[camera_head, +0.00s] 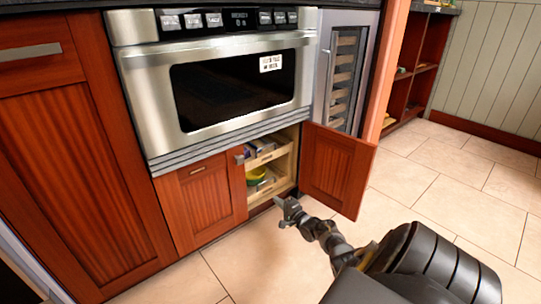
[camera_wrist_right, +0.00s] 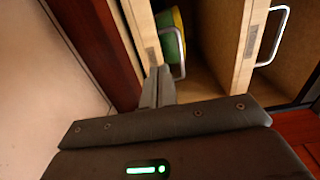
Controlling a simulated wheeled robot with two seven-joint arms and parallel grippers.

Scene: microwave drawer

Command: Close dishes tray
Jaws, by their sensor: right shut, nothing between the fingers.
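Two light wooden pull-out trays stand inside the open cabinet under the microwave. The lower tray (camera_head: 275,187) holds a yellow and green dish (camera_head: 256,174); the upper tray (camera_head: 270,157) is above it. Both trays sit mostly within the cabinet. My right gripper (camera_head: 287,207) is shut and empty in front of the opening, low near the floor. In the right wrist view its closed fingertips (camera_wrist_right: 158,72) are close to the front of the tray (camera_wrist_right: 145,28) with the green and yellow dish; I cannot tell if they touch. My left gripper is not in view.
The right cabinet door (camera_head: 338,168) stands swung open to the right of my gripper. The left door (camera_head: 200,200) is beside the opening. The microwave (camera_head: 225,90) is above. The tiled floor (camera_head: 430,185) to the right is clear.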

